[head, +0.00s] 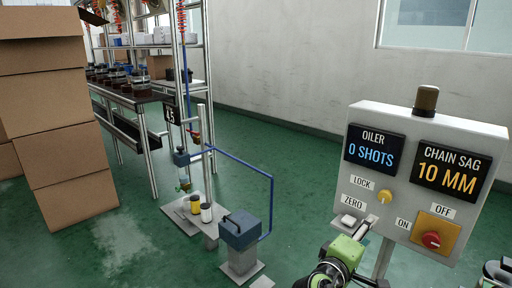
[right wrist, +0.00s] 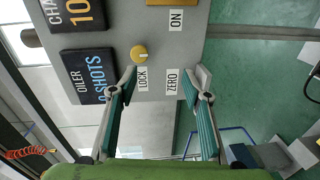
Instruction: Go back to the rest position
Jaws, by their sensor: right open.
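My right gripper (head: 368,226) is in front of the lower left of the grey control panel (head: 400,150) in the head view. In the right wrist view its two fingers (right wrist: 165,75) are spread with nothing between them. The panel's LOCK and ZERO labels show beyond the fingertips there. A white button (head: 348,220) sits below ZERO, close to the gripper; I cannot tell whether they touch. The yellow LOCK knob (head: 384,196) also shows in the right wrist view (right wrist: 139,53). My left gripper is not in view.
The panel displays read 0 SHOTS and CHAIN SAG 10 MM. A red knob (head: 431,240) sits on a yellow plate. A blue-grey pump unit (head: 239,230) with a blue pipe stands left of the panel. Stacked boxes (head: 45,120) are at far left.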

